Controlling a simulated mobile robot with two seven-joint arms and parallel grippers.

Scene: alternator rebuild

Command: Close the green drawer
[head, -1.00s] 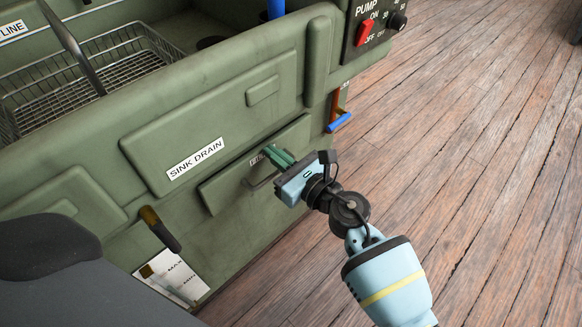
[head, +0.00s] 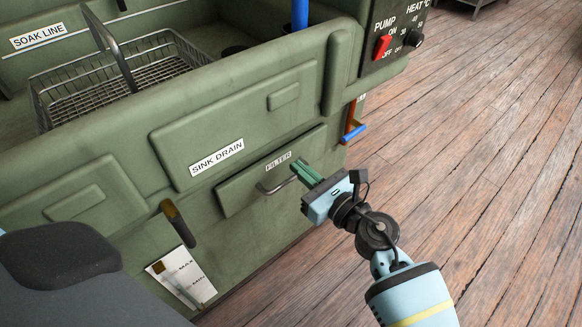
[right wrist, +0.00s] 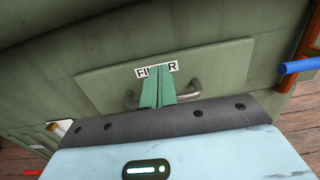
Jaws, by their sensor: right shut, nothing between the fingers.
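The green drawer (head: 240,194) is a panel low on the front of the green wash unit, with a small label whose letters are partly hidden in the right wrist view. Its front looks about flush with the unit. Its grey bar handle (head: 272,187) shows beside my fingers. My right gripper (head: 299,168) is shut and empty, with its green fingers pointing at the drawer front. In the right wrist view the shut fingers (right wrist: 157,72) cover the middle of the handle (right wrist: 194,88). I cannot tell whether they touch it. My left gripper is out of view.
A "SINK DRAIN" panel (head: 186,160) is above the drawer. A lever with a blue grip (head: 354,133) is at the unit's right corner. The wooden floor (head: 480,170) to the right is clear.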

